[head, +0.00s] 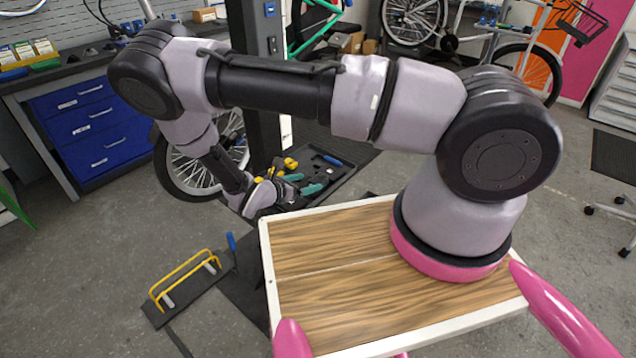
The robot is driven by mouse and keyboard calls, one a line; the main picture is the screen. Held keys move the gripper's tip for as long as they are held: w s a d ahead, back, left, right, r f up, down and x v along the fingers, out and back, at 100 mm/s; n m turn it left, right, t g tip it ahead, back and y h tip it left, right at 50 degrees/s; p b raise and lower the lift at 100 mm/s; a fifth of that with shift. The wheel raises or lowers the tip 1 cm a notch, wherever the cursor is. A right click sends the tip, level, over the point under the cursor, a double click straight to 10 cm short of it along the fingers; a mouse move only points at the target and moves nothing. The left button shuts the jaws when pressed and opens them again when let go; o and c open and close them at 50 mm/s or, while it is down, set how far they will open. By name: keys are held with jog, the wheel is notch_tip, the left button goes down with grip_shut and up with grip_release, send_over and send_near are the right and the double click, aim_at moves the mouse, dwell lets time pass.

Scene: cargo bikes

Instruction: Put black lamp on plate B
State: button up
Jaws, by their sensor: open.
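My gripper (258,199) hangs low at the end of my arm, left of centre in the head view. It is open and points down near the near-left edge of a black tool tray (340,176). Nothing shows clearly between its fingers, which are small and partly turned away. I cannot make out a black lamp in this view; small dark items lie in the tray, but I cannot tell what they are. No plate marked B can be read here. My arm and gripper hide part of the tray and the bicycle wheel behind it.
Yellow-handled tools (290,163) and green-handled tools (312,188) lie in the tray. A bicycle wheel (205,172) stands behind my forearm. A yellow bar frame (183,278) on a dark base lies on the floor left. A blue drawer cabinet (98,128) stands at left.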

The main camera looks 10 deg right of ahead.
aim_at(316, 179)
jog(key=x, duration=0.6)
jog(key=shift+d, duration=0.2)
grip_shut()
